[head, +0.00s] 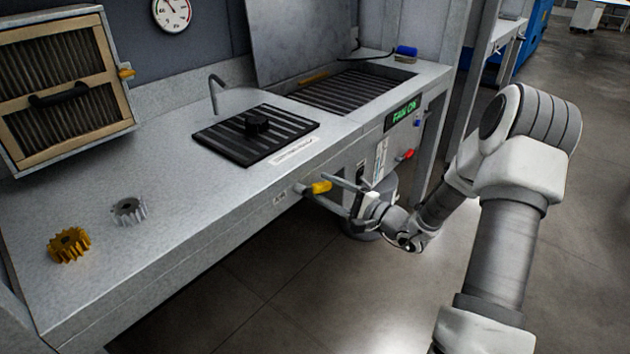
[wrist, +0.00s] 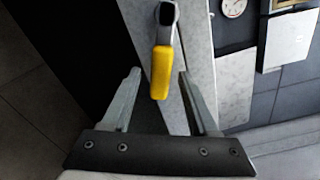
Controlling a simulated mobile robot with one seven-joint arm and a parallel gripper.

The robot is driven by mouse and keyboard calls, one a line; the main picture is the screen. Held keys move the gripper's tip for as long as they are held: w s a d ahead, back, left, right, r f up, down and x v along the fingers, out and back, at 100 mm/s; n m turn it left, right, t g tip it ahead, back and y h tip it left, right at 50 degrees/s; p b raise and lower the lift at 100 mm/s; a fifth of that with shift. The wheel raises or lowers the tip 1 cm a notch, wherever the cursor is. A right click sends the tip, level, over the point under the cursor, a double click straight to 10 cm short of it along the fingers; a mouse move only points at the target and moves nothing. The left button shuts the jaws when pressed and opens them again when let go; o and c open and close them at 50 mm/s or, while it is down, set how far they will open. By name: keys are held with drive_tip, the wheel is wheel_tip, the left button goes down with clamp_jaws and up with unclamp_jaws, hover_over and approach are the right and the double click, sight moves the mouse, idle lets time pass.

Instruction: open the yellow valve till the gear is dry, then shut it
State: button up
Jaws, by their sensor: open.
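The yellow valve (head: 321,187) is a yellow handle on the front edge of the grey bench. In the wrist view the yellow handle (wrist: 161,72) hangs from a metal fitting and its end lies between my finger tips, with gaps at both sides. My gripper (head: 335,190) is open at the valve; its fingers also show in the wrist view (wrist: 159,72). Two gears lie on the bench at the left: a brass-coloured one (head: 69,245) and a grey one (head: 128,211). I cannot tell whether either is wet.
A black slatted grate with a knob (head: 255,134) and a thin bent spout (head: 216,95) are on the bench (head: 190,205). A red handle (head: 407,155) and a green lit sign (head: 403,113) are on the front, right of the valve. A framed filter (head: 60,80) stands at the left.

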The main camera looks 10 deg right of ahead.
drive_tip(key=p+v, duration=0.2)
drive_tip(key=v, duration=1)
drive_tip(key=shift+s+d, duration=0.15)
drive_tip(key=shift+s, duration=0.1)
